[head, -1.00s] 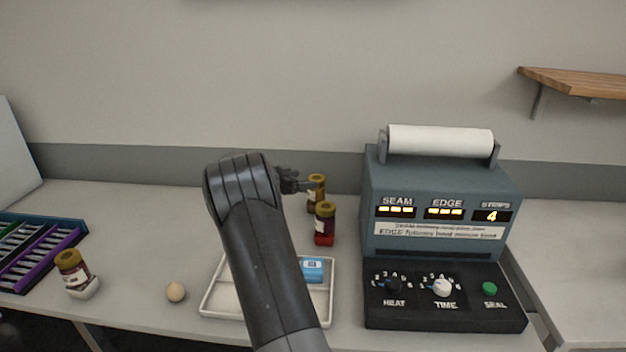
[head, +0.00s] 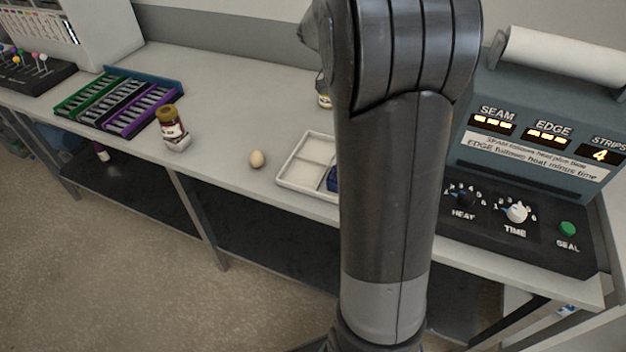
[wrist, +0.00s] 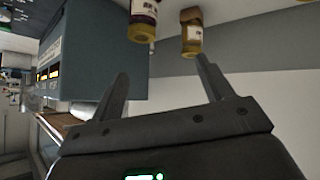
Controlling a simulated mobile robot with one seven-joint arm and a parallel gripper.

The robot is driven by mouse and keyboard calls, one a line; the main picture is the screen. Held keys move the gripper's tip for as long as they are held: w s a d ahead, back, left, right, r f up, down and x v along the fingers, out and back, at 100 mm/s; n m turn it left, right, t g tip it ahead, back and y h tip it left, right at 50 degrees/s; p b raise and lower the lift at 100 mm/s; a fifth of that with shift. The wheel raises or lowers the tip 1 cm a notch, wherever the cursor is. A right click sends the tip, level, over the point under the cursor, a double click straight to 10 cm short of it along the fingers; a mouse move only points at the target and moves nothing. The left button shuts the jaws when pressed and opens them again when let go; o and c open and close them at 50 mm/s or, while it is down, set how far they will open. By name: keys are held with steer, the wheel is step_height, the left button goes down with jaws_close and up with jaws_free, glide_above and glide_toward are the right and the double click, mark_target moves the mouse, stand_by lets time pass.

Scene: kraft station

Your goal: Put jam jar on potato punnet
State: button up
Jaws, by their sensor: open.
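A gold-lidded dark red jar (head: 171,124) stands tilted on or against a small white piece on the bench in the head view. Another jar (head: 323,92) is mostly hidden behind my arm. In the wrist view two gold-lidded jars, a dark one with a pale label (wrist: 144,20) and an amber one (wrist: 191,33), show at the top, beyond the fingertips. My gripper (wrist: 165,82) is open, with nothing between its fingers; my arm hides it in the head view. I cannot make out a potato punnet for certain.
A white divided tray (head: 291,178) with a blue item (head: 332,179) is partly behind my arm. An egg-like object (head: 256,158) lies left of it. The sealing machine (head: 520,150) stands right. Coloured racks (head: 120,103) are at left. The bench behind the egg is clear.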

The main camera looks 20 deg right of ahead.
steer(key=s+a+n+t+y, duration=0.4)
steer(key=s+a+n+y, duration=0.5)
steer(key=s+a, duration=1.7)
steer(key=n, duration=0.4)
steer(key=shift+s+a+r+t, duration=0.25)
steer(key=shift+a+t, duration=0.05)
